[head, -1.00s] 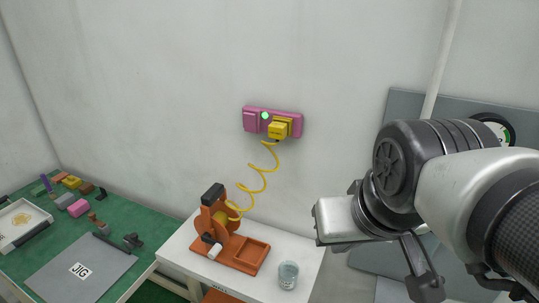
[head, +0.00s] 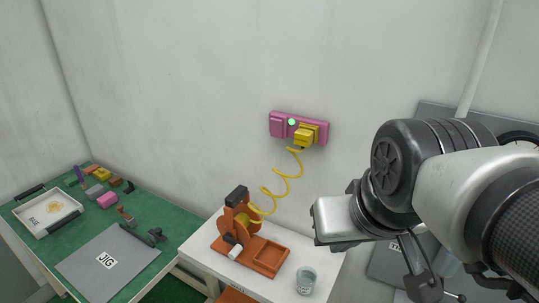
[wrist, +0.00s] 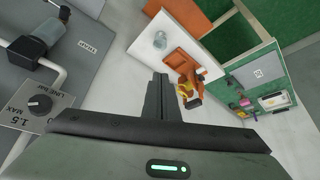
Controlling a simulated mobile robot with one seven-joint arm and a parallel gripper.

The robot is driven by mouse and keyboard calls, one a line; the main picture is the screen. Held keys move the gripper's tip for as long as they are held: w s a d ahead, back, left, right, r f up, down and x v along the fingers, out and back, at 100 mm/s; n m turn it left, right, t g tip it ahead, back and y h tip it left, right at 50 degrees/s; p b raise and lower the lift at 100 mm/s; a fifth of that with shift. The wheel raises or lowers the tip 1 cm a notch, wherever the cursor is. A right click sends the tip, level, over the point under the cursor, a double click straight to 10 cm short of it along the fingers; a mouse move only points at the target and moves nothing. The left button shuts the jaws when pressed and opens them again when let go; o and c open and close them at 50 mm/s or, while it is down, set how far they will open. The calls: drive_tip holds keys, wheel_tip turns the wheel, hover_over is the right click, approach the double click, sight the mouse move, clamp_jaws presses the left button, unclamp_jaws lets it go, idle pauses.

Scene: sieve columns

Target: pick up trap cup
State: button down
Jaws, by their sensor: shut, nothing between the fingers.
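A small clear grey cup (head: 306,281), which I take to be the trap cup, stands upright on the white table, right of the orange device. It also shows in the wrist view (wrist: 160,40), near the top. My gripper (wrist: 159,95) is shut and empty, its fingers together in the wrist view. It is held up in the air, apart from the cup. In the head view my arm fills the right side, and the fingertips cannot be made out.
The orange device (head: 268,257) stands beside the cup, with a yellow coiled cord (head: 284,178) rising to a pink wall socket (head: 283,125). A green table (head: 62,237) at left holds a jig plate, a white tray (head: 48,213) and several small blocks. Grey panels with a dial (wrist: 40,105) lie at left in the wrist view.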

drive_tip(key=c, duration=2.5)
unclamp_jaws()
drive_tip(key=o, duration=0.7)
drive_tip(key=shift+w+f, duration=0.15)
drive_tip(key=shift+w, duration=0.2)
drive_tip(key=o, duration=0.9)
drive_tip(key=w+f+n+g+b, duration=0.1)
drive_tip(key=w+f+n, duration=0.1)
drive_tip(key=w+f+n+g+b, duration=0.1)
drive_tip(key=w+f+n, duration=0.1)
drive_tip(key=w, duration=0.1)
drive_tip(key=w+f+n+g, duration=0.1)
drive_tip(key=w+f, duration=0.1)
drive_tip(key=w, duration=0.1)
drive_tip(key=shift+w+f+n+b, duration=0.15)
drive_tip(key=shift+w+n+b, duration=0.1)
drive_tip(key=shift+n+b, duration=0.15)
drive_tip(key=shift+c, duration=0.2)
drive_tip(key=n+g+b, duration=0.3)
drive_tip(key=n, duration=0.2)
hover_over(307, 279)
drive_tip(key=s+a, duration=0.1)
drive_tip(key=s, duration=0.1)
wheel_tip(307, 279, down, 22)
drive_tip(key=r, duration=0.1)
drive_tip(key=shift+s+d+f, duration=0.1)
drive_tip(key=shift+f, duration=3.25)
